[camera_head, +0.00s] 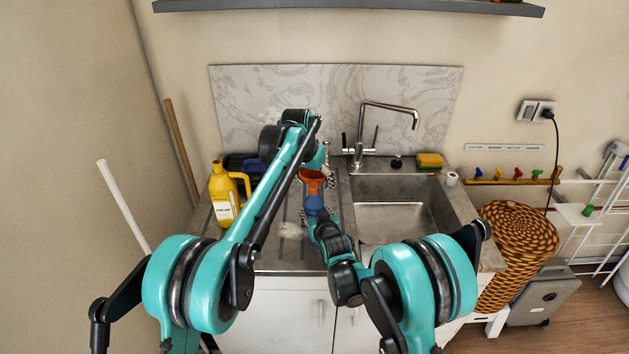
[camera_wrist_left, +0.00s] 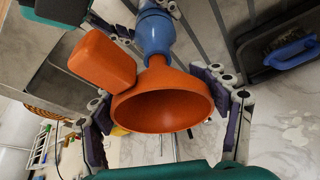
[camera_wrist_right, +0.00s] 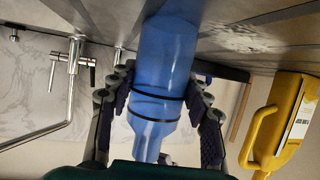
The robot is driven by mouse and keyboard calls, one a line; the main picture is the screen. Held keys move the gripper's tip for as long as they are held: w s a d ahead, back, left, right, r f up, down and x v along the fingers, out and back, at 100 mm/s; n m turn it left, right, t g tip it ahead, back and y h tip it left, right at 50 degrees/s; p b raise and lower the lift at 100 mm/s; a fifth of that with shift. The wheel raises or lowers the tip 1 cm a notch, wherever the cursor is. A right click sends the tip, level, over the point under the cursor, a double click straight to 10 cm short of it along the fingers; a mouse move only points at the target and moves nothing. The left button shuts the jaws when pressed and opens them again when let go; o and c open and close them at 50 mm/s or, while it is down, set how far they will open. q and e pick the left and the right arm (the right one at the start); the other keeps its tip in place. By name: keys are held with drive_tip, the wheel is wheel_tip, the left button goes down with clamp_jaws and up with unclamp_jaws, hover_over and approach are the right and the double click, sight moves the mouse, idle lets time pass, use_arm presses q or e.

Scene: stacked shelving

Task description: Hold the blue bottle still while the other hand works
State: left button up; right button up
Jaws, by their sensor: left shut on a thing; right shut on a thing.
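The blue bottle (camera_head: 314,203) stands over the counter left of the sink, its neck towards the orange funnel (camera_head: 312,179). In the right wrist view the bottle (camera_wrist_right: 162,75) sits between the fingers of my right gripper (camera_wrist_right: 155,100), which is shut on it. My left gripper (camera_wrist_left: 160,105) is shut on the funnel, with a finger on each side of its cone (camera_wrist_left: 165,106). The funnel's narrow end meets the neck of the bottle (camera_wrist_left: 154,30); how deep it sits is hidden. An orange block-shaped part (camera_wrist_left: 102,64) shows beside the cone.
A yellow jug (camera_head: 222,196) stands on the counter at the left. A steel sink (camera_head: 394,222) with a tap (camera_head: 388,107) lies to the right. A yellow sponge (camera_head: 429,160) lies behind the sink. A dark tray with a blue-handled brush (camera_wrist_left: 290,52) is near the wall.

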use_arm(q)
drive_tip(key=shift+f, duration=0.55)
idle(0.7)
drive_tip(key=o, duration=0.8)
drive_tip(key=shift+o, duration=0.2)
drive_tip(key=shift+r, duration=0.1)
drive_tip(key=shift+r, duration=0.95)
drive_tip(key=o, duration=0.3)
